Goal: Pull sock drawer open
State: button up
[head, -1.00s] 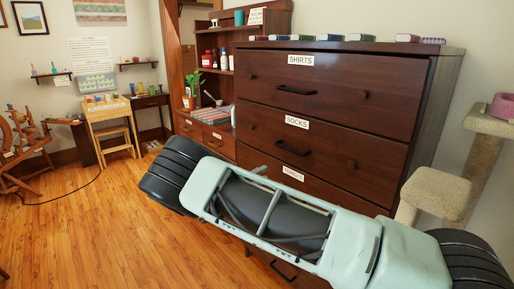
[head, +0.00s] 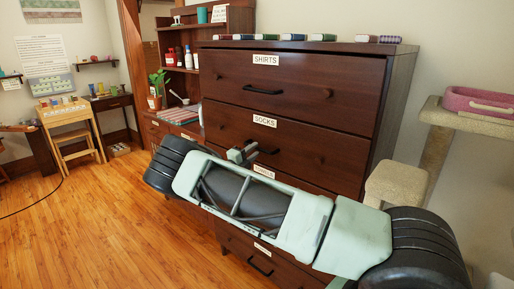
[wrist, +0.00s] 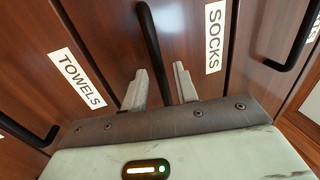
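The dark wood dresser has a drawer labelled SOCKS (head: 300,142), second from the top, which looks closed. Its black bar handle (wrist: 149,40) runs up and down in the wrist view. My gripper (wrist: 160,86) is open, with one pale finger on each side of the handle's line. Whether the fingers touch the handle I cannot tell. My arm hides much of the lower drawers.
The SHIRTS drawer (head: 325,88) is above and the TOWELS drawer (wrist: 75,65) below; both look closed. Several books (head: 293,38) lie on the dresser top. A cat tree (head: 398,181) stands close on the right.

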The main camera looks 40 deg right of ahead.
jog(key=shift+x, duration=1.35)
grip_shut()
jog(key=shift+a, duration=0.15)
jog(key=r+p+v, duration=0.1)
jog(key=r+v, duration=0.1)
jog(key=v, duration=1.2)
jog(key=a+r+p+v, duration=0.1)
jog(key=r+v, duration=0.2)
jog(key=v, duration=1)
jog(key=shift+s+a, duration=0.25)
jog(key=shift+a, duration=0.15)
grip_release()
